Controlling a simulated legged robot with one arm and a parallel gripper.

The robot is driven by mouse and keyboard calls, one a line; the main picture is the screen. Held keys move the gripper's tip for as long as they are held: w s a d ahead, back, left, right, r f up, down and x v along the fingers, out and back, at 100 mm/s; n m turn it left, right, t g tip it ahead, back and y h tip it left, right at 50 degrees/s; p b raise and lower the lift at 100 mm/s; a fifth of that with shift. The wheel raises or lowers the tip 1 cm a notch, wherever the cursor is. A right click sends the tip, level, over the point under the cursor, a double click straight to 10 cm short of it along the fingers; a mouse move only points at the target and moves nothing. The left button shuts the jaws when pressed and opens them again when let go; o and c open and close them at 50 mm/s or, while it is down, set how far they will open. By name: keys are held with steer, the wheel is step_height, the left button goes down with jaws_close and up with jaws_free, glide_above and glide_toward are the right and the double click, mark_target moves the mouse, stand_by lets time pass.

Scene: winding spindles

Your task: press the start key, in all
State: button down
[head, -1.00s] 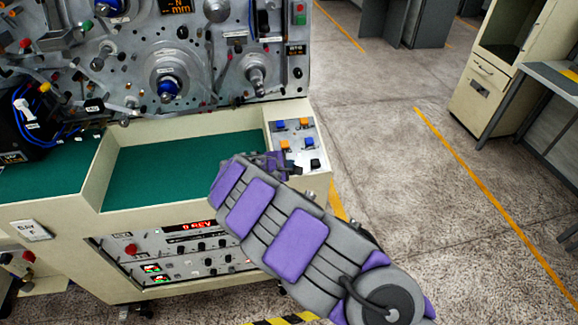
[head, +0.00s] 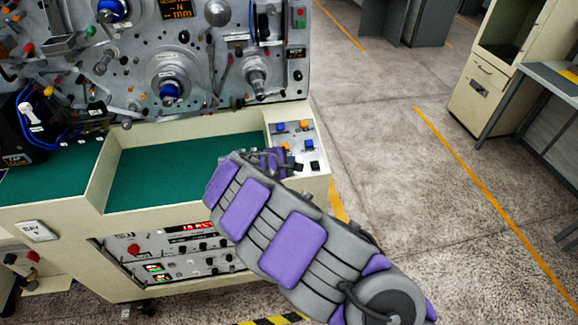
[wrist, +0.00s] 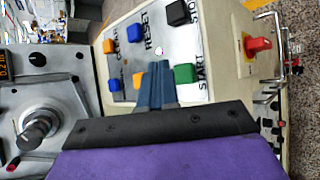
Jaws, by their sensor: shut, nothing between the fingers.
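The start key is a green square key (wrist: 184,74) with the word START beside it, seen in the wrist view on the pale key panel (wrist: 205,50). My gripper (wrist: 157,84) is shut and empty. Its blue fingers overlap the panel in the picture, just left of the green key and beside the orange one. I cannot tell whether the fingers touch the panel. In the head view my gripper (head: 284,163) is over the panel's near left part and the green key is hidden.
A black key (wrist: 178,12), a blue key (wrist: 138,24) and orange keys share the panel. A red knob (wrist: 257,44) projects beyond its edge. The winding machine's face (head: 210,60) rises behind the green-topped bench (head: 160,165). The floor to the right is clear.

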steer(key=shift+s+d+r+p, duration=0.1)
steer(key=shift+s+r+p, duration=0.25)
steer(key=shift+r, duration=0.35)
steer(key=shift+s+r+p, duration=0.1)
steer(key=shift+r+p, duration=0.35)
steer(key=shift+r, duration=0.25)
steer(key=shift+d+r, duration=0.1)
